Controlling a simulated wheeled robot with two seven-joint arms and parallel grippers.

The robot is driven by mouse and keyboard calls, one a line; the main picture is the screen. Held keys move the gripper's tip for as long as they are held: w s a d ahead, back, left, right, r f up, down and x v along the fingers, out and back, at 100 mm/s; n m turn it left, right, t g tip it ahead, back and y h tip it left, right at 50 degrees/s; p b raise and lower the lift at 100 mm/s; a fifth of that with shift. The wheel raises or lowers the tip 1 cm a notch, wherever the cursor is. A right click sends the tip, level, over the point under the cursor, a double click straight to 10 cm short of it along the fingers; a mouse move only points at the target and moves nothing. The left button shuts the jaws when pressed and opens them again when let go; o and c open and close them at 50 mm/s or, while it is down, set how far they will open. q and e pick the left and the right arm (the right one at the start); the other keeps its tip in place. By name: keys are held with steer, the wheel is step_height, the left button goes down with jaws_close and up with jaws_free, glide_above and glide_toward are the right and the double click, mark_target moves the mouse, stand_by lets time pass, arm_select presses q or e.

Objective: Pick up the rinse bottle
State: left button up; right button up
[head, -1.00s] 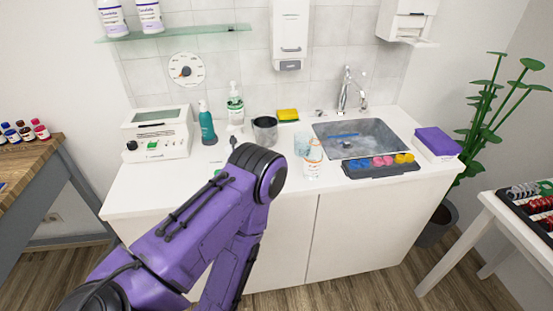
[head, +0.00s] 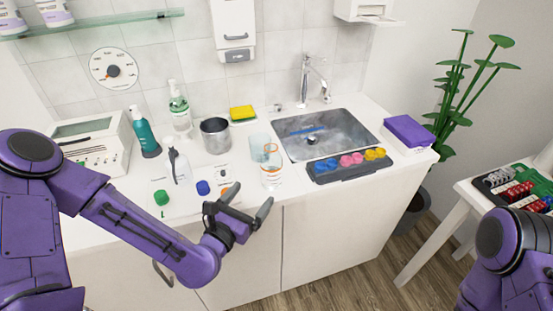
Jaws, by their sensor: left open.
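A pale, see-through bottle with orange markings (head: 271,174) stands upright near the counter's front edge, left of the sink. A white bottle with a dark nozzle (head: 178,166) stands farther left. No label is readable, so I cannot tell for certain which is the rinse bottle. My left gripper (head: 247,206) is open and empty by the counter's front edge, below the orange-marked bottle in the picture and apart from it. My right arm shows at the lower right; its gripper is out of view.
A clear cup (head: 259,142) stands close behind the orange-marked bottle. A metal beaker (head: 215,136), teal bottle (head: 145,134) and pump bottle (head: 180,113) stand behind. Green (head: 161,197) and blue (head: 203,187) caps lie left. A dark tray (head: 324,176) sits before the sink (head: 350,141).

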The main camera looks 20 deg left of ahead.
mark_target(267, 176)
arm_select(q)
steer(key=w, duration=0.2)
steer(key=w+r+p, duration=0.1)
steer(key=w, duration=0.1)
steer(key=shift+d, duration=0.2)
steer(key=shift+w+d, duration=0.2)
steer(key=shift+w, duration=0.15)
steer(key=w+p, duration=0.1)
steer(key=w+d+p, duration=0.1)
steer(key=w, duration=0.3)
steer(key=shift+w+d+p, duration=0.15)
steer(key=shift+d+p, duration=0.1)
steer(key=shift+p, duration=0.15)
steer(key=shift+w+d, duration=0.1)
steer(key=shift+w, duration=0.2)
steer(key=c, duration=1.1)
